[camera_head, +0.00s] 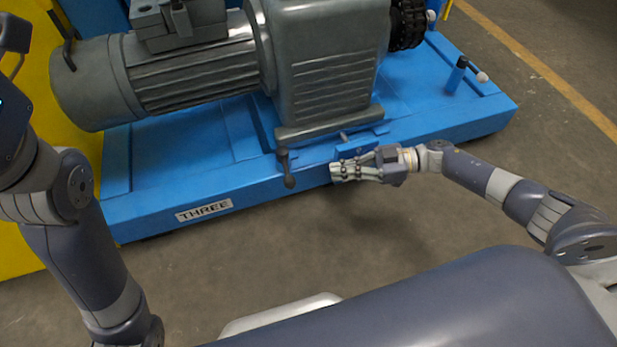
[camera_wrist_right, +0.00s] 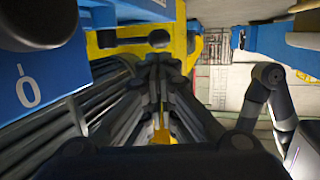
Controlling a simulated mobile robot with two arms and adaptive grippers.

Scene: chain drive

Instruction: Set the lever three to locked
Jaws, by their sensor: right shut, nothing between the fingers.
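Lever three (camera_head: 287,168) is a dark handle with a rounded end, at the front edge of the blue base (camera_head: 160,213), beside the THREE label (camera_head: 204,209). Its handle hangs downward in the head view. My right gripper (camera_head: 334,172) is shut and empty, just right of the handle and apart from it. In the right wrist view its closed fingers (camera_wrist_right: 160,75) are in the middle. A dark rounded part (camera_wrist_right: 38,20), which may be the lever's end, is at upper left, near a white line-and-ring mark (camera_wrist_right: 29,88) on blue. My left gripper is not clearly visible; its arm is at the left.
A grey motor (camera_head: 190,75) and gearbox (camera_head: 330,60) stand on the blue base. Another small handle (camera_head: 458,72) is at the base's right end. A yellow surface (camera_head: 30,240) is at the left. The floor (camera_head: 400,225) in front of the base is clear.

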